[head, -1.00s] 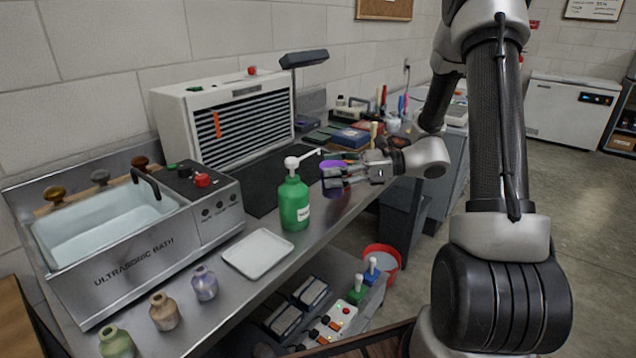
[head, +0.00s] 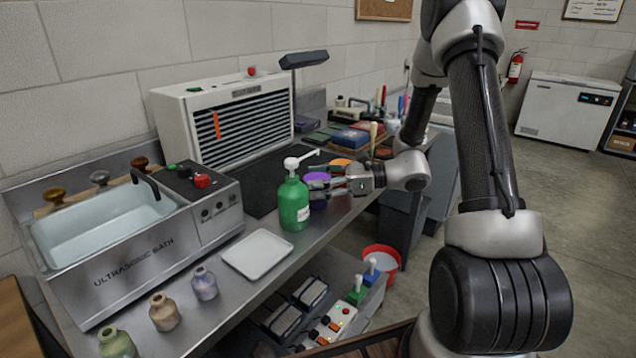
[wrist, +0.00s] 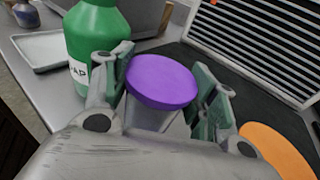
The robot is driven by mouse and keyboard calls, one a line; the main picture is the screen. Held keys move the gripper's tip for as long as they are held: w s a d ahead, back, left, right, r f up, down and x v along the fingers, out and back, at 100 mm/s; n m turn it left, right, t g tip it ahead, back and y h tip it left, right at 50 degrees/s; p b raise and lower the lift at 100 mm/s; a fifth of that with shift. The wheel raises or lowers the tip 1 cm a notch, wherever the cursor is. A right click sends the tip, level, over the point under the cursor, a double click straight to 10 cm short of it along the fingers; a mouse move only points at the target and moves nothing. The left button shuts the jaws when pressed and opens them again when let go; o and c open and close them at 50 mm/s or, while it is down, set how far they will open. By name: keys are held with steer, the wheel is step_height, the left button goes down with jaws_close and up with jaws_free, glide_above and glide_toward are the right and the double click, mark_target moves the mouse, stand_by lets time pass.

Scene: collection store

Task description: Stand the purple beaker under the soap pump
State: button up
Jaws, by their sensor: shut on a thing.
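The purple beaker (head: 317,177) is between the fingers of my gripper (head: 338,187), just right of the soap pump. In the wrist view the beaker (wrist: 162,82) shows a round purple top and a greyish body, with green-padded fingers of my gripper (wrist: 165,95) on both sides. It looks close to upright; whether its base touches the bench is hidden. The soap pump is a green bottle (head: 294,203) with a white head and a spout pointing right; the bottle also shows at left in the wrist view (wrist: 92,42). The beaker appears near the spout's end.
An orange round thing (head: 341,162) lies behind my gripper. A white tray (head: 258,254) lies in front of the pump. The ultrasonic bath (head: 130,262) and several small bottles stand left. A dark mat (head: 262,190) lies behind the pump, before a louvred unit (head: 225,125).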

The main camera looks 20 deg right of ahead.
steer(key=shift+f, duration=0.1)
steer(key=o, duration=0.9)
